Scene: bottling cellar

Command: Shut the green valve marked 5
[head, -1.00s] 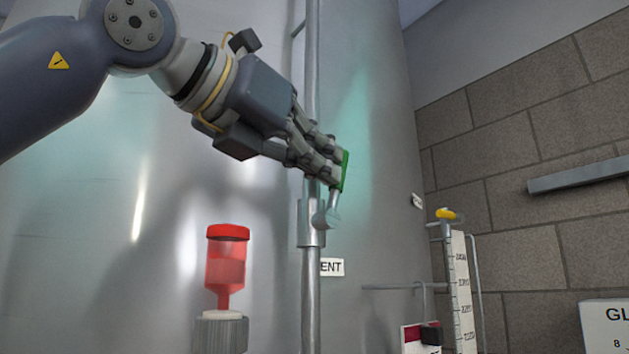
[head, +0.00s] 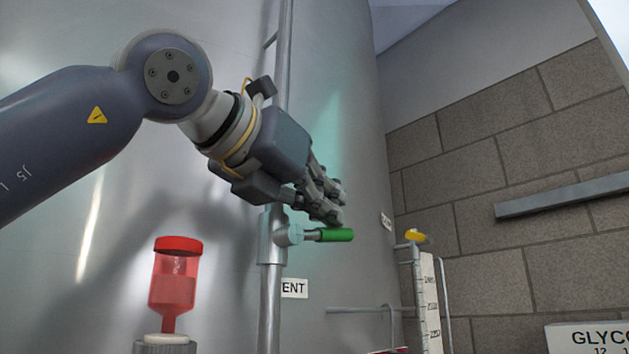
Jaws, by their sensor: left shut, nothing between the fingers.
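The green valve handle (head: 333,235) is a short lever on a valve body (head: 288,233) on the vertical steel pipe (head: 270,300). The handle lies level, pointing right, crosswise to the pipe. No number 5 can be read on it. My left gripper (head: 331,205) is shut and empty, with its fingertips just above the handle. I cannot tell whether they touch it. My right gripper is not in view.
A large steel tank (head: 190,90) stands behind the pipe. A red-capped airlock (head: 174,285) stands at lower left. A white label (head: 295,288) reading "ENT" is beside the pipe. A yellow-handled tap (head: 414,236) tops the gauge at right. A metal rail (head: 560,194) runs along the block wall.

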